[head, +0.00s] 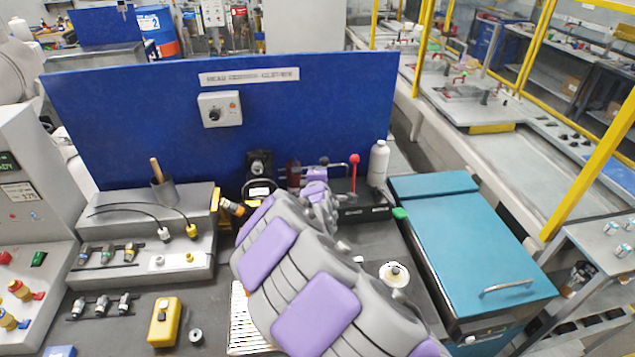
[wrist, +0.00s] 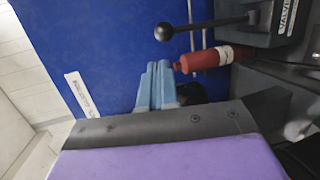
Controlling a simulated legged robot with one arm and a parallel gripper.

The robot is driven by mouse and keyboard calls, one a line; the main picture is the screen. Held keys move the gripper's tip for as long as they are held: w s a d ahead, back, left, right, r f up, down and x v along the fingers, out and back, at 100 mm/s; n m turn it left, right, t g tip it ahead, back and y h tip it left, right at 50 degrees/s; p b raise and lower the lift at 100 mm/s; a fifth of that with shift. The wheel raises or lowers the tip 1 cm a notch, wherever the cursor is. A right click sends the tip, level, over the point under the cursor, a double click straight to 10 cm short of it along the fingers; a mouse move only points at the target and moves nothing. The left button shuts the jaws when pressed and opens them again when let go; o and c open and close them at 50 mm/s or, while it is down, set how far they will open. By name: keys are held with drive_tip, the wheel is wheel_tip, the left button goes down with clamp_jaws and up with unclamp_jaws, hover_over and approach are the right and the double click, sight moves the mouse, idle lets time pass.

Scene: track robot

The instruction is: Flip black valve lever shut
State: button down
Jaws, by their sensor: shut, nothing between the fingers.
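In the wrist view a black valve lever (wrist: 205,27) with a round ball end reaches left from a grey valve body (wrist: 270,22) with a partly visible label. My gripper (wrist: 157,68) shows there as two light blue fingers pressed together, with nothing between them. The fingertips are below the lever's ball in the picture and apart from it. In the head view my arm reaches over the bench to the back, where my purple wrist hides part of the valve area. A black knob (head: 324,160) shows just above the wrist there.
A red bottle (wrist: 208,58) lies close right of my fingertips in the wrist view. In the head view a red-knobbed lever (head: 355,160) and a white bottle (head: 378,163) stand right of my wrist. The blue panel (head: 130,110) closes off the back.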

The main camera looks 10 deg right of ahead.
drive_tip(key=d+v, duration=0.1)
drive_tip(key=v, duration=0.4)
drive_tip(key=shift+s+a+r, duration=0.35)
drive_tip(key=shift+s+r, duration=0.1)
drive_tip(key=shift+r, duration=0.05)
drive_tip(key=s+d+m+g, duration=0.3)
drive_tip(key=s+d+m, duration=0.15)
drive_tip(key=s, duration=0.25)
drive_tip(key=s+d+m+g, duration=0.4)
drive_tip(key=s+m, duration=0.1)
drive_tip(key=s, duration=0.2)
drive_tip(key=s+a+m+g+y, duration=0.1)
drive_tip(key=s+a+m+g, duration=0.1)
drive_tip(key=s, duration=1.5)
drive_tip(key=s+a+m+g+y+b, duration=0.1)
drive_tip(key=s+m+g, duration=0.4)
drive_tip(key=s, duration=1.3)
drive_tip(key=a+g+y, duration=0.1)
drive_tip(key=a+g, duration=0.1)
drive_tip(key=shift+s+a+r+g, duration=0.2)
drive_tip(key=shift+s+r+g, duration=0.1)
drive_tip(key=shift+s, duration=0.05)
